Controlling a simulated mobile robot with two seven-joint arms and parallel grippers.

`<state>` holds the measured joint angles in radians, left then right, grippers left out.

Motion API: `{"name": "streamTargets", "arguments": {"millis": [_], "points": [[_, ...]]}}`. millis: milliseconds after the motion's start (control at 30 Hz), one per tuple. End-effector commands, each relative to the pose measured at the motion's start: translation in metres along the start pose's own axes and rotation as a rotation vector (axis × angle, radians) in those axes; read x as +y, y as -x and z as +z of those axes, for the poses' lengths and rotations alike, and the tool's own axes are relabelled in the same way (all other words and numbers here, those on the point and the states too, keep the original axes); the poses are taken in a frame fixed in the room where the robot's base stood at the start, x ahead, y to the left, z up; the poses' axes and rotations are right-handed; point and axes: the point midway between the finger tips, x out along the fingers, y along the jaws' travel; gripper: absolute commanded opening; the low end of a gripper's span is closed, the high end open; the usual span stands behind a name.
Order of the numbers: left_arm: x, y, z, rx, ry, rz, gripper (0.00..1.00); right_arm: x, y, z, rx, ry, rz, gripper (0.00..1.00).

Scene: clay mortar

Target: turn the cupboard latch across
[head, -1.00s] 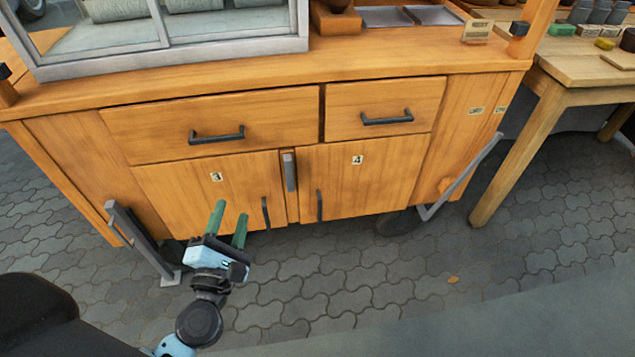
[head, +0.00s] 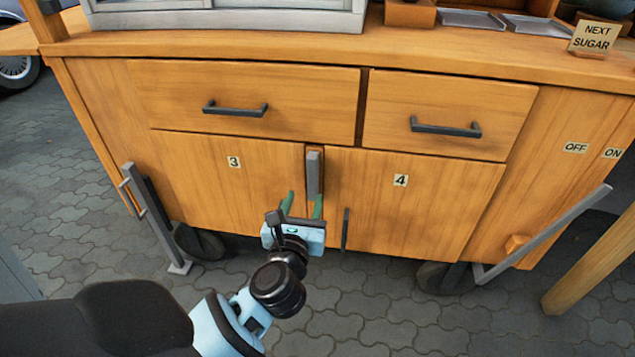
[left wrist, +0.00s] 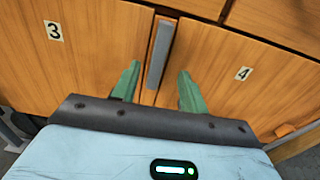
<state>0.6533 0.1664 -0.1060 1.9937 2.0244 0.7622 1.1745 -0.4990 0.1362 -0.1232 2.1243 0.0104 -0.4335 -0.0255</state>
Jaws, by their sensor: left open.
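The cupboard latch (head: 314,171) is a grey upright bar on the post between door 3 (head: 230,190) and door 4 (head: 410,205). It stands vertical. In the left wrist view the latch (left wrist: 160,54) shows between and beyond the two fingertips of the gripper (left wrist: 158,76), nearer the left one. Nothing is between the fingers that I can see held. Door 3's handle is hidden behind my gripper. My right gripper is not in view.
Door 4's dark handle (head: 345,229) is close to the right of my gripper. Drawer handles (head: 235,108) and (head: 445,127) stick out above. A grey lever (head: 545,232) slants at the right near OFF and ON labels. A metal prop (head: 155,218) stands at left.

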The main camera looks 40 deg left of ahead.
Motion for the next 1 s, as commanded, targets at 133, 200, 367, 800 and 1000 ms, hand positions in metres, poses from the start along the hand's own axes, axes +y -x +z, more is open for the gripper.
{"name": "streamTargets", "arguments": {"millis": [133, 200, 367, 800, 1000], "points": [[0.0, -0.009, 0.001, -0.003, -0.002, 0.0, 0.44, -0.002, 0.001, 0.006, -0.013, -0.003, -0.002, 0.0], [0.0, -0.018, 0.0, -0.004, -0.004, 0.0, 0.44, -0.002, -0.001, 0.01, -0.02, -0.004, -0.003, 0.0], [0.0, -0.043, -0.001, -0.004, -0.006, -0.001, 0.44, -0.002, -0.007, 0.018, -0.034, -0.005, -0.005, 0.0], [0.0, -0.078, 0.0, -0.001, -0.005, -0.001, 0.44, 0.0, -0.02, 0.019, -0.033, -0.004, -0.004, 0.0], [0.0, -0.078, 0.001, -0.001, -0.004, -0.001, 0.44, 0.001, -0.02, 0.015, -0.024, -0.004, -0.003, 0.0]]}}
